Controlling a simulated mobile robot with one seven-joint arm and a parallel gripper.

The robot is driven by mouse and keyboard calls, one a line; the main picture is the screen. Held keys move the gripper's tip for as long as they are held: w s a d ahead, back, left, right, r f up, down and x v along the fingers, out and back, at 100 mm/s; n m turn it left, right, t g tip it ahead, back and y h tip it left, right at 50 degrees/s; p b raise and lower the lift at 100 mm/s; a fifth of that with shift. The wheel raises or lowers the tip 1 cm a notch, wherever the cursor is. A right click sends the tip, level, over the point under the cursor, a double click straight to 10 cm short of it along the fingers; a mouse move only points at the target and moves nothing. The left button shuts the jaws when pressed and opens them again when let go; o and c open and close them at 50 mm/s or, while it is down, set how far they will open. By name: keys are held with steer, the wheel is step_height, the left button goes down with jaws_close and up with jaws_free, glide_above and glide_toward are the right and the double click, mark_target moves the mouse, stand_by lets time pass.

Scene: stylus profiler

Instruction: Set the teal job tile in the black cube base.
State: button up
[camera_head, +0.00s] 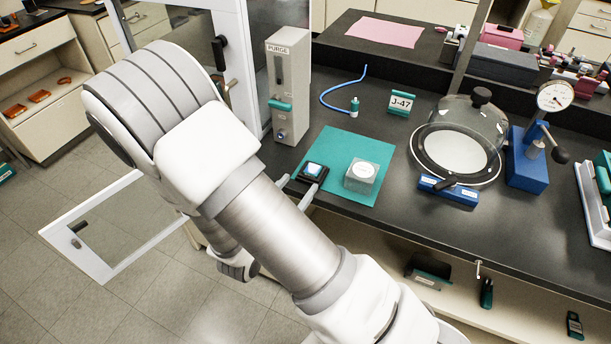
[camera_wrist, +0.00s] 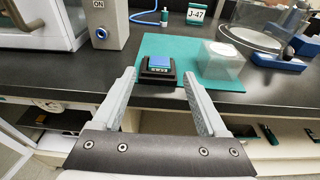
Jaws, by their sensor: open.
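The black cube base (camera_head: 313,176) sits near the front left corner of a teal mat. A small square piece (camera_head: 314,168), pale blue on top, lies on it; in the wrist view it looks blue with a teal edge (camera_wrist: 160,61), and I cannot tell whether it is seated. A white card with a teal border marked J-47 (camera_head: 401,103) stands behind the mat. My gripper (camera_wrist: 159,74) is open and empty, its fingers pointing at the base (camera_wrist: 157,76). In the head view my gripper (camera_head: 299,184) is at the base's near side, by the bench edge.
A clear cube (camera_head: 362,177) stands right of the base on the teal mat (camera_head: 342,145). The purge box (camera_head: 288,85) and blue hose (camera_head: 340,107) are behind left. A glass dome (camera_head: 460,135) and dial gauge stand (camera_head: 528,170) are right.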

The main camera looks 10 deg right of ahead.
steer(key=s+d+r+m+g, duration=1.1)
steer(key=s+d+r+m, duration=0.1)
steer(key=m, duration=0.5)
steer(key=s+a+r+m+t+y, duration=0.3)
steer(key=s+a+r+m+y, duration=0.2)
steer(key=r+m+y, duration=0.4)
steer(key=s+r+m, duration=0.1)
steer(key=m, duration=0.1)
steer(key=shift+s+a+r+m+t, duration=0.2)
steer(key=shift+a+r+m+t, duration=0.05)
steer(key=shift+a+m+t, duration=0.15)
steer(key=shift+d, duration=0.15)
